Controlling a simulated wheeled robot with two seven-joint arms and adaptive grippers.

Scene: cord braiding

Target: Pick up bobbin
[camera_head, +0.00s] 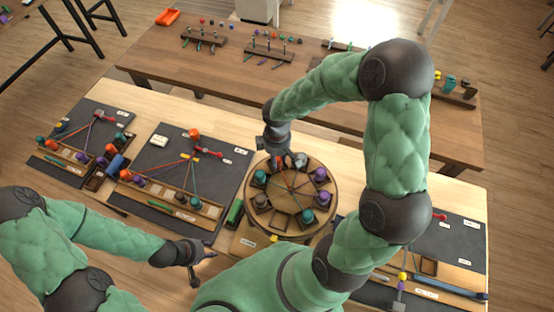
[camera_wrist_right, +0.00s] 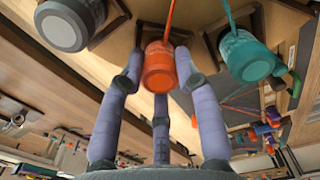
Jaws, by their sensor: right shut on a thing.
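The round wooden braiding disc (camera_head: 290,233) stands on the light table, with cords running from its centre to bobbins around the rim. Teal (camera_head: 308,215) and purple (camera_head: 322,197) bobbins sit in holders on it. My right gripper (camera_head: 287,160) is at the disc's far edge. In the right wrist view its fingers (camera_wrist_right: 160,85) are shut around an orange bobbin (camera_wrist_right: 158,68), whose orange cord runs upward. A grey bobbin (camera_wrist_right: 62,30) and a teal bobbin (camera_wrist_right: 243,55) are on either side of it. My left gripper (camera_head: 203,262) is open and empty by the near table edge.
Dark mats (camera_head: 180,160) with cords and bobbins lie left of the disc, and another mat (camera_head: 460,235) lies to the right. A green block (camera_head: 235,212) is beside the disc. A brown table (camera_head: 220,70) with bobbin racks stands behind.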

